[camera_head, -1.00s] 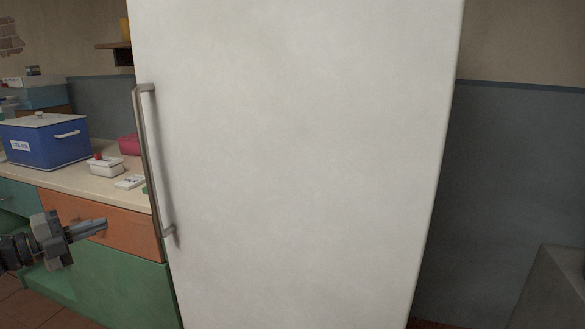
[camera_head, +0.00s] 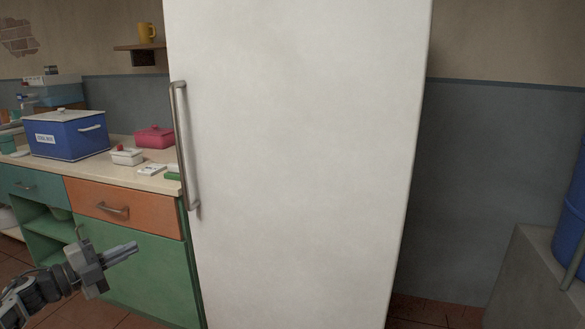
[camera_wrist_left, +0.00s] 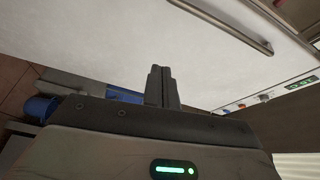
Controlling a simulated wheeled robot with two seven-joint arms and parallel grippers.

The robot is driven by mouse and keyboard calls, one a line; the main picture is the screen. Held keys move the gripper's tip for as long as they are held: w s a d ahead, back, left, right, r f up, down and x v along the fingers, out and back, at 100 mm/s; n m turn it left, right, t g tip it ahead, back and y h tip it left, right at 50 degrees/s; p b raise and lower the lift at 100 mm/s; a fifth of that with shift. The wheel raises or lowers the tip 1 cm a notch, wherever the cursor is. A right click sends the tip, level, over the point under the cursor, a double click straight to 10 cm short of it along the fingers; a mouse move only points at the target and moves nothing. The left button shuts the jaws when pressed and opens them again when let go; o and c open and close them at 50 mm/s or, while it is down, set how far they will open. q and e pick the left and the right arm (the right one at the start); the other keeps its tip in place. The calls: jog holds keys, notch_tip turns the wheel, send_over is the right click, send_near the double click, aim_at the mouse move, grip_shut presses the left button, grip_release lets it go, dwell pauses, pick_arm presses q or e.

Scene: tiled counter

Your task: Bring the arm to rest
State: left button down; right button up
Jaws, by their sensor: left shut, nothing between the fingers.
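My left gripper (camera_head: 123,253) is at the lower left of the head view, in front of the green cabinet door, with its fingers together and nothing between them. The closed fingers also show in the left wrist view (camera_wrist_left: 160,86). They are apart from the fridge and its handle. My right gripper is not in view.
A tall white fridge (camera_head: 300,150) with a metal handle (camera_head: 186,145) fills the middle. Left of it is a counter (camera_head: 85,172) with a blue box (camera_head: 68,138), a pink container (camera_head: 154,137) and a white container (camera_head: 127,157). A grey block (camera_head: 535,280) and blue barrel (camera_head: 572,225) stand right.

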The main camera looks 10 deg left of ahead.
pick_arm(q)
jog(key=s+d+f+n+y+p, duration=0.25)
jog(key=d+f+n, duration=0.25)
jog(key=d, duration=0.4)
jog(key=s+d+f+n+y+p, duration=0.1)
jog(key=s+d+f+n, duration=0.35)
jog(key=d, duration=0.45)
jog(key=s+d+f+n+g+y+p, duration=0.2)
jog(key=s+d+n+g, duration=0.3)
jog(key=s+d+n, duration=0.5)
jog(key=s+d, duration=0.5)
jog(key=s, duration=0.2)
jog(key=shift+s+d+f+n, duration=0.2)
jog(key=shift+s+d+n, duration=0.1)
jog(key=shift+n, duration=0.05)
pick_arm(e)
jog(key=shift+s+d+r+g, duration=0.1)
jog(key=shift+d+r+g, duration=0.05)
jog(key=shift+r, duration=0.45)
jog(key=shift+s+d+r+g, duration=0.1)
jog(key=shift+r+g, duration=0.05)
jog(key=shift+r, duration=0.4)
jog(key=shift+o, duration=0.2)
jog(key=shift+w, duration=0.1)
